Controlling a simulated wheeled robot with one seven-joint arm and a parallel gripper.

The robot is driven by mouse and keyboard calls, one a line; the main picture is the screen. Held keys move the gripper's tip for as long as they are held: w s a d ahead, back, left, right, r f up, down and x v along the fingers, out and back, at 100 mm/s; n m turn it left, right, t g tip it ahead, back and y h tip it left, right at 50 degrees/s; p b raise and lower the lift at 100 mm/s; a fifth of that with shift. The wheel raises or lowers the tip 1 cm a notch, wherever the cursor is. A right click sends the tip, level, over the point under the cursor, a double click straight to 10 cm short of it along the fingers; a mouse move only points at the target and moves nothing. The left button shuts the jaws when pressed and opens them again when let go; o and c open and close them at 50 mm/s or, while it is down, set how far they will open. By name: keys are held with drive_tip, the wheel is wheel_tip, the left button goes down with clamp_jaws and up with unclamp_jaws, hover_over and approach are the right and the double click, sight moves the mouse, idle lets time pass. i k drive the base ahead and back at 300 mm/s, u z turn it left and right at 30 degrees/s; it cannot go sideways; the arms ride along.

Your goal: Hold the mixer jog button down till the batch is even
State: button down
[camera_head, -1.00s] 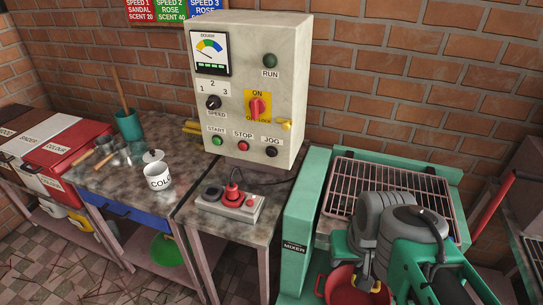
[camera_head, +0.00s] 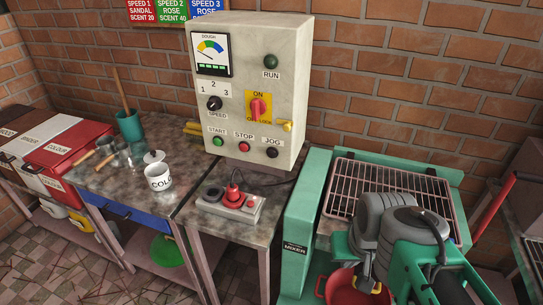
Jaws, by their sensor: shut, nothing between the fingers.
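The control box (camera_head: 247,120) stands at the back of the small table. Its black JOG button (camera_head: 272,153) is at the lower right of the panel, beside the red STOP button (camera_head: 244,147). The RUN lamp (camera_head: 270,61) looks dark green. The green mixer frame (camera_head: 306,215) is at the right. My gripper (camera_head: 377,288) shows at the bottom right, shut, over or in front of a red bowl (camera_head: 343,285) and well apart from the JOG button. The bowl's contents are mostly hidden by my gripper and arm.
A small grey box with a red plug (camera_head: 232,198) lies on the table in front of the panel, with a cable behind. A white cup (camera_head: 158,176) and a green pot (camera_head: 130,124) stand on the left bench. A wire rack (camera_head: 390,185) sits behind my arm.

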sight(270, 154)
drive_tip(key=u, duration=0.55)
drive_tip(key=k, duration=1.25)
drive_tip(key=u, duration=1.4)
drive_tip(key=i, duration=2)
drive_tip(key=z, duration=1.05)
drive_tip(key=i, duration=0.9)
drive_tip(key=z, duration=0.9)
